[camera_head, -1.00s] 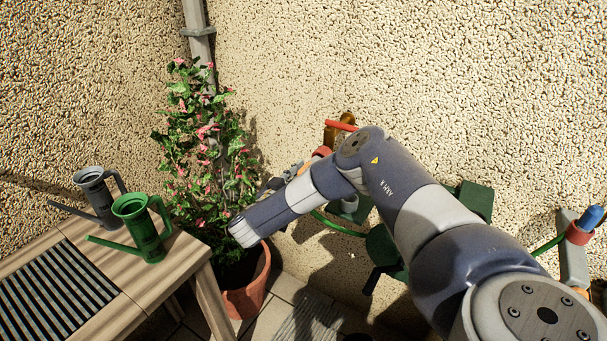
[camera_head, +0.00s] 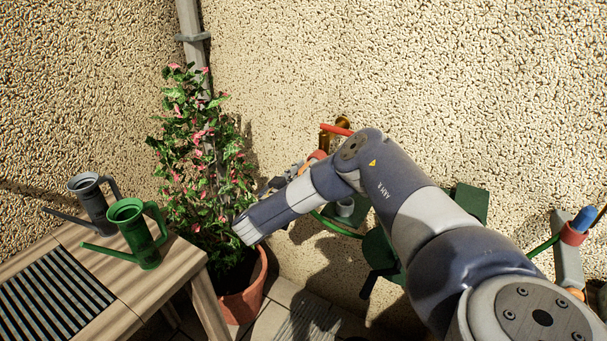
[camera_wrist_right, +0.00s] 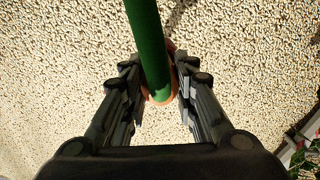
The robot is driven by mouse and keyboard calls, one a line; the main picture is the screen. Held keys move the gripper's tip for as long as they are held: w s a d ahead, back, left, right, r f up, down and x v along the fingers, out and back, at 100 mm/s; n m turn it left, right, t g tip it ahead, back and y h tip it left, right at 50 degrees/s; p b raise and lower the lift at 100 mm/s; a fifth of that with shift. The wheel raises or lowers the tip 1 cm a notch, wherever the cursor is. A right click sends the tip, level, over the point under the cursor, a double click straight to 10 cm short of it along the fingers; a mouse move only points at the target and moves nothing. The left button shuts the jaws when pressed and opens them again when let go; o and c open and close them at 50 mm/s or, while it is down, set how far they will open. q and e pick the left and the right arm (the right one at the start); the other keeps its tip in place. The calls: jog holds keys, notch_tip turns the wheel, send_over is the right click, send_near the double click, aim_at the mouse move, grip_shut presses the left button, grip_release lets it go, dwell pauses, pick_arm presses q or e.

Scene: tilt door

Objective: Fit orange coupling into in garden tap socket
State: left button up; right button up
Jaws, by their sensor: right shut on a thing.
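My right gripper (camera_head: 291,172) is beside the wall, just left of and below the brass garden tap (camera_head: 328,138) with its red handle (camera_head: 338,130). In the right wrist view, its two dark fingers (camera_wrist_right: 160,85) are shut on the orange coupling (camera_wrist_right: 161,100) at the end of the green hose (camera_wrist_right: 148,40). The hose and fingers cover most of the coupling. My forearm hides part of the tap area in the head view, and the socket cannot be made out. I cannot tell whether coupling and tap touch. My left gripper is out of view.
A potted flowering plant (camera_head: 205,150) stands left of my right gripper. A wooden table (camera_head: 190,262) carries a green watering can (camera_head: 137,235) and a grey one (camera_head: 92,200). A green hose reel (camera_head: 470,200) is partly behind my arm. The rough wall is close.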

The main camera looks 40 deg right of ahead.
jog(key=shift+w+d, duration=0.15)
jog(key=shift+d, duration=0.4)
jog(key=o, duration=1.1)
jog(key=shift+a, duration=0.1)
jog(key=shift+v, duration=5.95)
